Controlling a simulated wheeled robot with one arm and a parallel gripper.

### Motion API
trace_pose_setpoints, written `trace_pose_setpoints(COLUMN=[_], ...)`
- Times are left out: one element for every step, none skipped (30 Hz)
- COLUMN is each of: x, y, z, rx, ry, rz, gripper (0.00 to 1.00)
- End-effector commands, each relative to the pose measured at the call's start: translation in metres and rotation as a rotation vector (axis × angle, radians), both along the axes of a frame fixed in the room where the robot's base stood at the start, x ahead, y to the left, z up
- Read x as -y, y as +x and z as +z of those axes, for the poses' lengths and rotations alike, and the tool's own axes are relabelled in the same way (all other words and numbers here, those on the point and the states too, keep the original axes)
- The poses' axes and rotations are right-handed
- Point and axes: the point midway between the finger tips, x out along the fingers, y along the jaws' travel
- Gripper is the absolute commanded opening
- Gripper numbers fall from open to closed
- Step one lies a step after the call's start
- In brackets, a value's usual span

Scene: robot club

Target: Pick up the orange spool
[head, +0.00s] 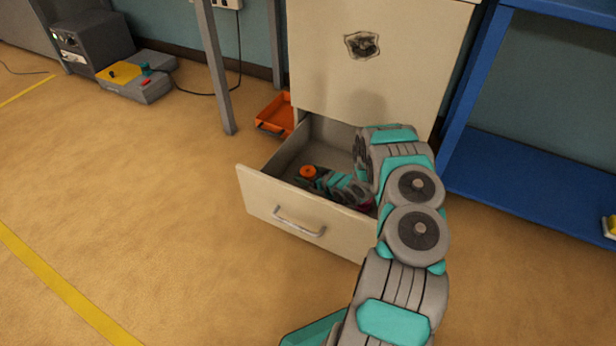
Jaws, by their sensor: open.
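The orange spool (308,171) is inside the open bottom drawer (262,207) of a cream cabinet, toward the drawer's left side. Only its upper part shows clearly, a small round orange shape with a darker centre. My arm reaches over the drawer's right side and down into it. My gripper (313,181) is low in the drawer, pointing left, with its dark fingers open right at the spool. It is too small to tell whether the fingers touch the spool or stand around it. The arm hides the drawer's right part.
The cabinet body (380,60) rises behind the drawer. An orange bin (274,113) stands on the floor to the left, near a grey table leg (214,70). A blue shelf (530,180) is at the right. The floor at front left is clear.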

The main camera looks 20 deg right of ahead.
Motion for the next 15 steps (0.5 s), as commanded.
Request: trace_pose_setpoints(x=[-0.0006,-0.0005,-0.0004,-0.0004,-0.0003,-0.0003,-0.0003,-0.0003,-0.0004,-0.0004,-0.0004,-0.0004,-0.0005,-0.0004,-0.0004], y=[0.0032,0.0041,0.0046,0.0045,0.0044,0.0042,0.0042,0.0042,0.0041,0.004,0.004,0.004,0.004,0.004,0.004], z=[-0.0011,-0.0013,-0.0014,-0.0013,-0.0013,-0.0012,-0.0012,-0.0011,-0.0012,-0.0012,-0.0012,-0.0012,-0.0012,-0.0011,-0.0011], rx=[0.001,0.001,0.001,0.0,0.0,0.0,0.0,0.0,0.0,0.0,0.0,0.0,0.0,0.0,0.0], ry=[0.0,-0.001,-0.001,-0.002,-0.001,-0.001,-0.002,-0.002,-0.001,-0.002,0.0,-0.001,-0.001,-0.001,-0.001], rz=[-0.001,0.0,-0.001,-0.001,-0.002,-0.002,-0.001,-0.001,-0.002,-0.001,-0.001,0.0,0.0,0.0,0.0], gripper=[1.0,1.0,1.0,1.0,1.0,1.0,1.0,0.99,0.94,0.91,0.88,0.83,0.8,0.76,0.72])
